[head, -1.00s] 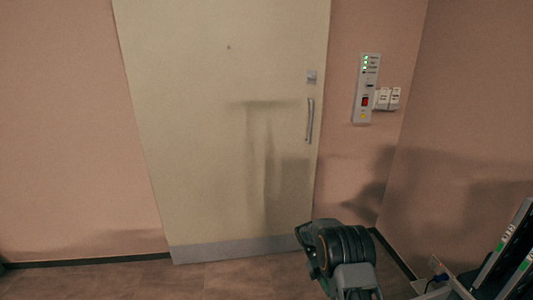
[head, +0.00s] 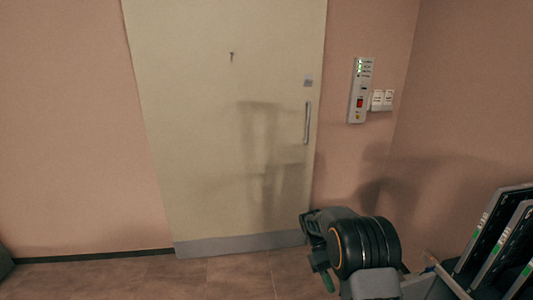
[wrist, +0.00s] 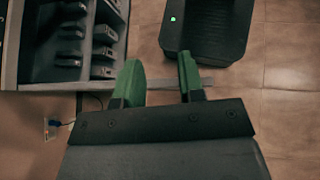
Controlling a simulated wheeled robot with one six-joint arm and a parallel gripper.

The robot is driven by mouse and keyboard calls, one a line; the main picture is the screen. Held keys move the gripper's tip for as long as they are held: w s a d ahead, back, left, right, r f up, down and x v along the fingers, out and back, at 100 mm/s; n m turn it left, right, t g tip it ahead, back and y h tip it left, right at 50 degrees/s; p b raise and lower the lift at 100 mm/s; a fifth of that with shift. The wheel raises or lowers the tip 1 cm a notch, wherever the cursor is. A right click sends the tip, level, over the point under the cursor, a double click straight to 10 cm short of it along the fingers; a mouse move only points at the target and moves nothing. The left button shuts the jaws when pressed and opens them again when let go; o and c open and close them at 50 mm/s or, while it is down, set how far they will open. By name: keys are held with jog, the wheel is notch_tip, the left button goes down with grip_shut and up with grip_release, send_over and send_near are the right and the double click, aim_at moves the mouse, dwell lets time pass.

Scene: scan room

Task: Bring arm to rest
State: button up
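My gripper (wrist: 160,72) shows in the wrist view with its two green fingers apart and nothing between them. It hangs over the edge of a grey rack and the tiled floor, touching nothing that I can make out. In the head view my arm's dark wrist joints stand at the bottom, right of centre, in front of the door's lower right corner. Only a green bit of my gripper (head: 328,283) shows there, pointing down.
A cream door (head: 220,130) with a handle (head: 307,122) is shut ahead. A panel with green lights (head: 361,90) hangs beside it. A rack of dark slabs (head: 495,240) stands close on the right. A black box (wrist: 205,30) is on the floor.

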jog(key=s+a+r+m+t+y+p, duration=0.1)
jog(key=s+r+t+p, duration=0.3)
jog(key=r, duration=0.6)
jog(key=s+a+r+m+t+y+p, duration=0.2)
jog(key=s+r+t+y+p, duration=0.1)
jog(key=s+r+t, duration=0.6)
jog(key=shift+s+a+r+t+p, duration=0.25)
jog(key=shift+r+t+p, duration=0.15)
jog(key=shift+r+p, duration=0.15)
